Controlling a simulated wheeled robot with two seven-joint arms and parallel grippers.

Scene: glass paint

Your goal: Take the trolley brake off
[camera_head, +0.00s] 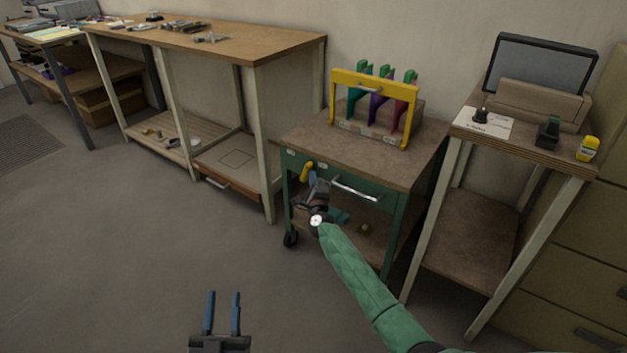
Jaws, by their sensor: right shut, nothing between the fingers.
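The green trolley (401,224) with a brown top stands against the wall right of centre, with a wheel (290,239) at its front left leg. A short yellow lever (306,171) sits on its front near the left corner, probably the brake. My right gripper (313,178) is at this corner, just right of the lever, shut and empty. I cannot tell whether its fingers touch the lever, and the wrist hides part of the trolley's front. My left gripper (222,300) is open and empty over bare floor at the bottom of the view.
A yellow-framed rack (374,83) with coloured tools stands on the trolley top. A silver drawer handle (355,189) is right of my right gripper. A workbench (213,37) stands left, a small stand (570,168) right. Floor in front is clear.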

